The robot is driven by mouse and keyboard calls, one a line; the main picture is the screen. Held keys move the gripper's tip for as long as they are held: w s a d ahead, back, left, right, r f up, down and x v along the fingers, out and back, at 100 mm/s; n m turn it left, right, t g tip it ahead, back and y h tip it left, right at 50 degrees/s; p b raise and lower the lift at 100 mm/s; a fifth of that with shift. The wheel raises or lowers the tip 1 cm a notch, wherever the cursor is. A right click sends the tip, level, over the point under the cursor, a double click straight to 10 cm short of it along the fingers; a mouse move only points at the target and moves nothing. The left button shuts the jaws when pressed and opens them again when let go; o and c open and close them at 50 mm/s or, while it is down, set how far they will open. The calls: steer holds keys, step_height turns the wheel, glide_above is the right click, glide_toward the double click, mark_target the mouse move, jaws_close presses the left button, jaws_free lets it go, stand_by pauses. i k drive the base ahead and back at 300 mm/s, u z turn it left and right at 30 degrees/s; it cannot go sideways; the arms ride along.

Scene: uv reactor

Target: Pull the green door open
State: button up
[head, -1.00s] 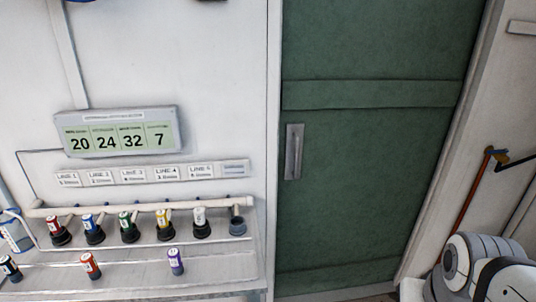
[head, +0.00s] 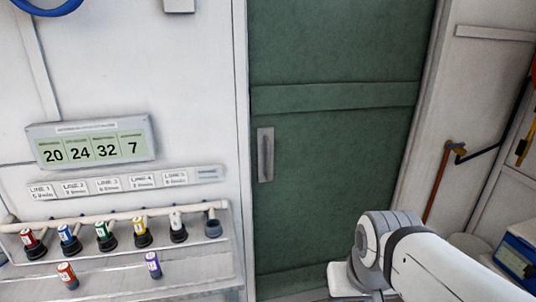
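The green door (head: 335,155) stands in the middle of the head view and looks shut, flush with its frame. It has a raised horizontal band across its upper part. A grey upright handle (head: 265,155) is on the door's left edge. White and grey links of my arm show at the lower right, in front of the door's lower right corner and apart from the handle in the picture. My gripper is not in view.
Left of the door, a shelf (head: 130,281) holds several coloured-label vials under a pipe rail. A display panel (head: 91,144) reads 20, 24, 32, 7. At right are an orange pipe (head: 437,182) and a blue-and-white device (head: 518,262).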

mark_target(334, 85)
steer(key=z, duration=0.05)
steer(key=i, duration=1)
steer(key=u, duration=0.1)
